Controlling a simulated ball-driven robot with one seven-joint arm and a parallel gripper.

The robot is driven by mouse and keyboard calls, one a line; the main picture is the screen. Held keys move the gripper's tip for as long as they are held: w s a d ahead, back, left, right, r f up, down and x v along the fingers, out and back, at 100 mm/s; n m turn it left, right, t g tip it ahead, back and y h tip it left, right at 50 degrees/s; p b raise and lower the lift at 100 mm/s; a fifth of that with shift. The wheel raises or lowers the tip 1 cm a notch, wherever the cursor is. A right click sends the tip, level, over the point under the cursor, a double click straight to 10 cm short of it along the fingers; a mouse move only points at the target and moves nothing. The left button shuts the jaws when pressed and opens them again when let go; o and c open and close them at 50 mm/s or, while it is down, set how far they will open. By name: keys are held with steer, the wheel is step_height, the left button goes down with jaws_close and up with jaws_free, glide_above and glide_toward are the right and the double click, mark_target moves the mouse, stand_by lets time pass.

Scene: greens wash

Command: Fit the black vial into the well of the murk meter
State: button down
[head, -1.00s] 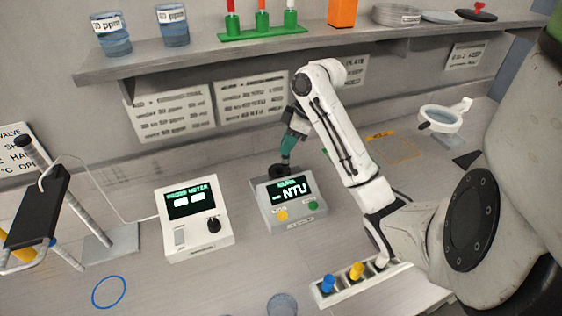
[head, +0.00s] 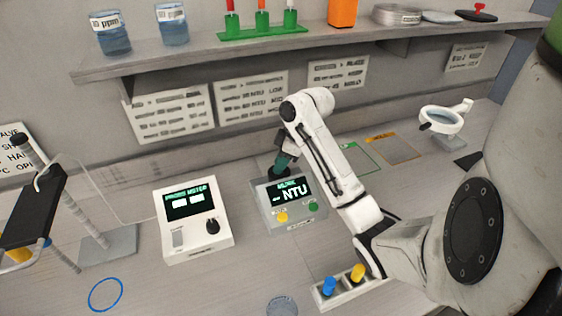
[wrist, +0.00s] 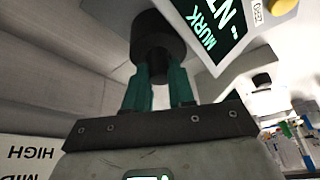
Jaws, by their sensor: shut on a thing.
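The murk meter (head: 297,212) is a grey box with a lit NTU screen and yellow and green buttons; it also shows in the wrist view (wrist: 259,42). At its back, a wide black round collar (wrist: 157,32) appears to be its well. My gripper (head: 281,165) points down at that spot. Its teal fingers (wrist: 160,84) are shut on a narrow black piece, the black vial (wrist: 157,67). The vial lines up with the collar and seems to meet it. How deep it sits cannot be told. The head view hides the vial behind my fingers.
The probe meter (head: 195,222) stands left of the murk meter. A white rack (head: 345,291) with blue and yellow-topped vials is in front. A shelf (head: 330,42) with glassware runs above the back. A magnifier (head: 441,121) stands at the right.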

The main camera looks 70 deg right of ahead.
steer(key=shift+f, duration=0.15)
steer(key=c, duration=1)
jaws_free()
steer(key=shift+o, duration=0.2)
steer(key=a+p+v, duration=0.1)
steer(key=p+v, duration=0.2)
steer(key=v, duration=0.9)
steer(key=shift+d, duration=0.45)
